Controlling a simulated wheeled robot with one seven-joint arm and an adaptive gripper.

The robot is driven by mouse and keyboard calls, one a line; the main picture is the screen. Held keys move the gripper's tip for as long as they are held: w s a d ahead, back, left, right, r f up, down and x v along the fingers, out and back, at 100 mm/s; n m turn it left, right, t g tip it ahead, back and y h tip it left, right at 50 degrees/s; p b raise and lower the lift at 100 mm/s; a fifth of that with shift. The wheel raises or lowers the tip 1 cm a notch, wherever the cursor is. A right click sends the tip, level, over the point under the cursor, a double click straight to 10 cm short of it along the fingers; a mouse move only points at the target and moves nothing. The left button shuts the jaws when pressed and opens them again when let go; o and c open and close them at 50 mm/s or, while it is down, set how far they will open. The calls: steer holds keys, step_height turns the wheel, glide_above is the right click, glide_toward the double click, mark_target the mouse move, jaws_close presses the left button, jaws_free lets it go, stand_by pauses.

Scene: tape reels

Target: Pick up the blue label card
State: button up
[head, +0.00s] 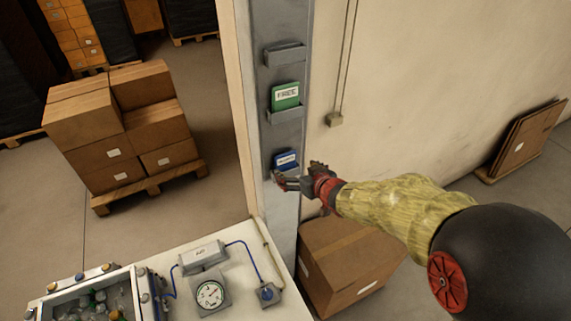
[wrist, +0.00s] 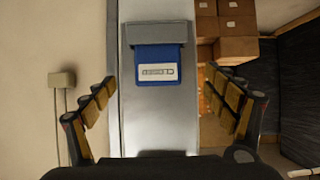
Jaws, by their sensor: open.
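The blue label card (head: 286,158) has a white printed strip and sits in the lowest holder on a grey metal post (head: 286,219). My gripper (head: 298,174) is open just in front of that holder and hides part of it. In the wrist view, the blue card (wrist: 159,65) lies ahead between my spread fingers (wrist: 160,84), with clear space on both sides. No finger appears to touch it. The holder (wrist: 158,34) covers one end of the card in that view.
A green card marked FREE (head: 286,95) is in the holder above, and the top holder (head: 286,55) looks empty. A bench (head: 233,301) with a gauge (head: 210,294) stands below left. Cardboard boxes (head: 345,265) stand below the arm. A wall (head: 410,75) is right of the post.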

mark_target(286, 163)
steer(key=x, duration=0.7)
steer(key=shift+w+f, duration=0.15)
steer(key=shift+w, duration=0.3)
steer(key=c, duration=0.3)
steer(key=c, duration=1)
